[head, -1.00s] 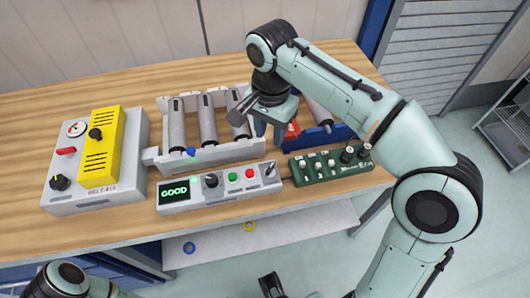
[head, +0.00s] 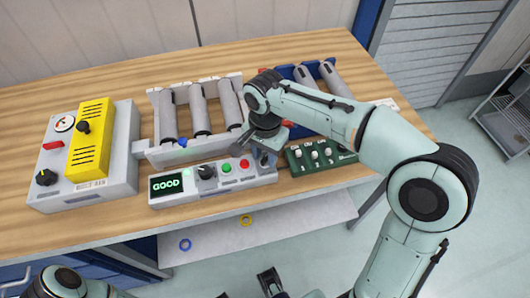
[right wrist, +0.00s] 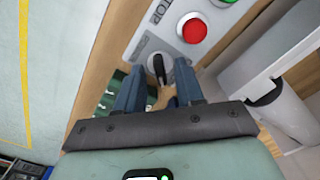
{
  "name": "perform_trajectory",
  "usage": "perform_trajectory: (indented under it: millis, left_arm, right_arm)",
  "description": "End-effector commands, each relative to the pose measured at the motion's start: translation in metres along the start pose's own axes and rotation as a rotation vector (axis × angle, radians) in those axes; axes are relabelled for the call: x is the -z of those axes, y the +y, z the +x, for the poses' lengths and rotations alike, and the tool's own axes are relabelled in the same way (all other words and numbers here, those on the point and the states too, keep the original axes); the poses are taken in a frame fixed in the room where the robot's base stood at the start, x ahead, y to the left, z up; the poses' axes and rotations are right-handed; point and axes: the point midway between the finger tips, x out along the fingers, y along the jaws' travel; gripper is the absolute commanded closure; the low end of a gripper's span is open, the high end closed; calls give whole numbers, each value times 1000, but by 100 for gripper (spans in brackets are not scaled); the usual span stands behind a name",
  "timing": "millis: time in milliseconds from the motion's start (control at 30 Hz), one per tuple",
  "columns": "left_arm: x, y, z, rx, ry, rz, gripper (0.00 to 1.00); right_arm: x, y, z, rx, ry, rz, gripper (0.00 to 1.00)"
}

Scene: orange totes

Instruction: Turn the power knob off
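The power knob (right wrist: 157,68) is a black lever on the right end of the white control panel (head: 213,196). It shows in the right wrist view, next to lettering too blurred to read fully. In the head view my right gripper mostly hides it. My right gripper (right wrist: 158,82) is open, its two blue fingers apart on either side of the knob. I cannot tell whether they touch it. In the head view the right gripper (head: 254,152) is low over the panel's right end.
The panel also has a GOOD display (head: 166,184), a black dial (head: 206,172), a green button (head: 226,168) and a red button (head: 244,164). A green switch box (head: 312,157) stands close on the right. A roller tray (head: 170,155) lies behind; a grey-yellow box (head: 118,180) stands left.

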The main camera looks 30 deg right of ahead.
Motion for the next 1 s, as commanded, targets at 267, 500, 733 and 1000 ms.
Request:
perform_trajectory:
  millis: [267, 500, 733, 1000]
  left_arm:
    - [0, 0, 0, 0, 0, 0, 100]
    - [0, 0, -1, 0, 0, 0, 100]
    - [-2, 1, -4, 1, -6, -1, 100]
    - [-6, 2, -13, 5, -19, -2, 100]
  right_arm:
    - [0, 0, 0, 0, 0, 0, 100]
    - [0, 0, 0, 0, 0, -8, 100]
    - [0, 0, -1, 0, 0, -84, 100]
    - [0, 0, -2, -1, -1, -291, 100]
